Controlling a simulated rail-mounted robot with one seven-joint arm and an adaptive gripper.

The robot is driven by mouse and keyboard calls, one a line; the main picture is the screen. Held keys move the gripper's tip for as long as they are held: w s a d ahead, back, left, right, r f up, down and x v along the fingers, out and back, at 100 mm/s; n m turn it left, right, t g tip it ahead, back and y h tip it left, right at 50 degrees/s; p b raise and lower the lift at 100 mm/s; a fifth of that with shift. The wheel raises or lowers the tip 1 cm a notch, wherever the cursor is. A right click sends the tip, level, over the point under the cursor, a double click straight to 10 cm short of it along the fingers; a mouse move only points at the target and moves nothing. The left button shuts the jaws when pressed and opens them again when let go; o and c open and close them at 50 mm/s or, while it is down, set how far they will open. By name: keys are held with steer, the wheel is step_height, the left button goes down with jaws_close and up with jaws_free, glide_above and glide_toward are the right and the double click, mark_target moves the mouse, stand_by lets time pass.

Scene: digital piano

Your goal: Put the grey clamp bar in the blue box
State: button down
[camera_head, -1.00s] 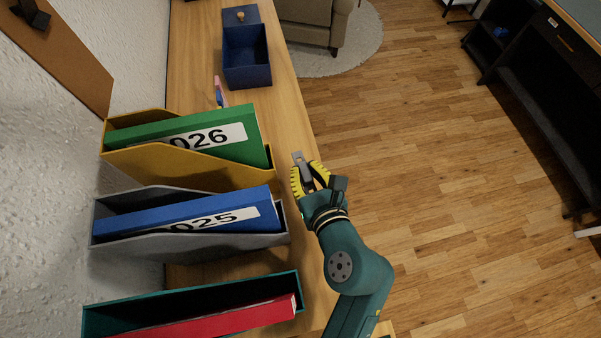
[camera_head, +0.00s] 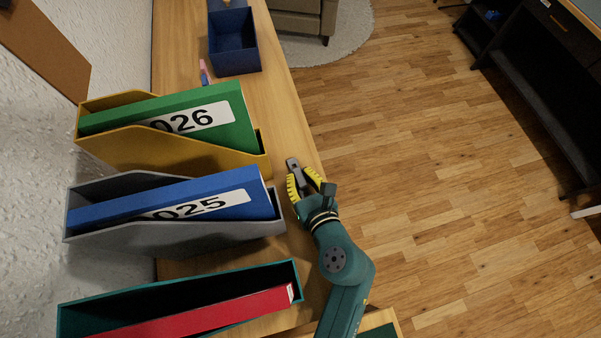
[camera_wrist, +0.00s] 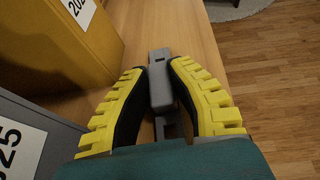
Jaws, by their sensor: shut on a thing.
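My gripper (camera_head: 304,182) has yellow ridged fingers and is shut on the grey clamp bar (camera_head: 294,167). In the wrist view the clamp bar (camera_wrist: 160,88) sits between the two fingers and sticks out beyond the fingertips. The gripper is over the right edge of the wooden table top, beside the file holders. The blue box (camera_head: 232,42) stands open on the far part of the table, up from the gripper and to its left. Its visible inside looks empty.
A yellow holder (camera_head: 160,151) with a green binder, a grey holder (camera_head: 180,238) with a blue binder and a teal holder (camera_head: 280,272) with a red binder line the table's left. Pens (camera_head: 204,72) lie near the box. A bare strip of table (camera_head: 275,110) runs along the right edge.

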mark_target(300, 175)
steer(key=shift+f, duration=0.15)
steer(key=c, duration=1)
jaws_free()
steer(key=shift+c, duration=0.2)
steer(key=shift+f+b, duration=0.15)
steer(key=shift+b, duration=0.15)
steer(key=shift+f+b, duration=0.2)
steer(key=shift+b, duration=0.35)
steer(key=s+r+p, duration=0.1)
steer(key=s+d+r+p, duration=0.1)
steer(key=s+r, duration=0.1)
steer(key=shift+s+d+p, duration=0.2)
steer(key=shift+d+p, duration=0.05)
steer(key=shift+p, duration=0.15)
steer(key=v, duration=0.3)
steer(key=p+v, duration=0.1)
steer(key=v, duration=0.3)
steer(key=p+v, duration=0.1)
steer(key=v, duration=0.3)
steer(key=shift+s+d+f, duration=0.15)
steer(key=shift+s, duration=0.15)
steer(key=shift+o, duration=1)
steer(key=shift+s+d, duration=0.1)
steer(key=shift+s, duration=0.2)
